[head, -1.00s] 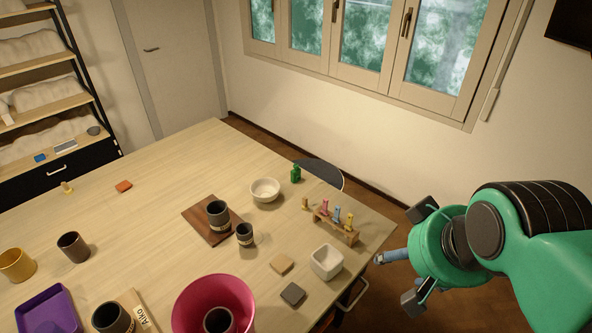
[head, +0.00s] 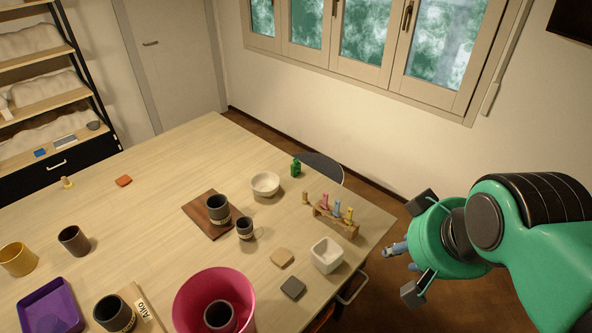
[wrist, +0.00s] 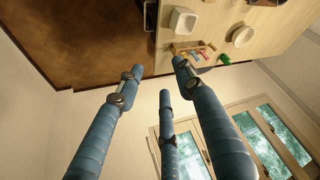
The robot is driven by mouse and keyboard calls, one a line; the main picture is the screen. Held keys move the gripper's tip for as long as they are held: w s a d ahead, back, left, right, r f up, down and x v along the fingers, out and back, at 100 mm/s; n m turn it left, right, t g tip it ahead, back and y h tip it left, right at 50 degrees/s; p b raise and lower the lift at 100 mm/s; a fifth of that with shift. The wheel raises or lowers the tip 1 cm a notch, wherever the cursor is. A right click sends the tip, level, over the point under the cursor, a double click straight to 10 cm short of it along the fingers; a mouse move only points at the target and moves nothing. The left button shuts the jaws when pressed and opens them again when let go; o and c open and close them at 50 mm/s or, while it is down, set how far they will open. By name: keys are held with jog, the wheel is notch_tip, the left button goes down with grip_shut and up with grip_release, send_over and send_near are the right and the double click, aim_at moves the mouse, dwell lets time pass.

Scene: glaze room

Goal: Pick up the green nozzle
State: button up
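A small wooden rack (head: 336,221) stands near the table's right edge and holds small pink, blue and yellow nozzle-like pieces (head: 337,208). I cannot make out a green one among them. A small green bottle-shaped object (head: 296,168) stands upright behind the rack, near the far edge; it also shows in the wrist view (wrist: 225,59). I cannot tell whether it is the nozzle. My gripper (head: 392,249) is off the table's right side, apart from the rack and the green object. In the wrist view its blue fingers (wrist: 160,78) are spread and empty.
A white bowl (head: 265,184) stands left of the green object. A square white pot (head: 326,255) stands in front of the rack. Dark mugs (head: 218,208), a pink bowl (head: 188,293) and a purple tray (head: 52,298) are farther left. The table's far left is mostly clear.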

jog(key=w+a+f+n+g+h, duration=0.1)
jog(key=w+a+f+n+h, duration=0.15)
jog(key=w+n, duration=0.95)
jog(key=w+a+f+n+g+h, duration=0.1)
jog(key=w+a+h, duration=0.25)
jog(key=w, duration=1.85)
jog(key=w+a+f+n+t+h, duration=0.4)
jog(key=w+a+f+n, duration=0.8)
jog(key=w+a+f, duration=1)
jog(key=shift+w+a+f+n+t+h+b, duration=0.15)
jog(key=shift+a+f+n+t+h+b, duration=0.25)
jog(key=shift+a+f, duration=0.6)
jog(key=shift+a+r, duration=0.15)
jog(key=shift+r, duration=0.1)
jog(key=b, duration=0.1)
send_near(296, 167)
jog(key=w, duration=0.1)
jog(key=w+d, duration=0.1)
jog(key=shift+w+f, duration=0.2)
jog(key=shift+w, duration=0.15)
jog(key=shift+w+d, duration=0.15)
jog(key=shift+d, duration=0.05)
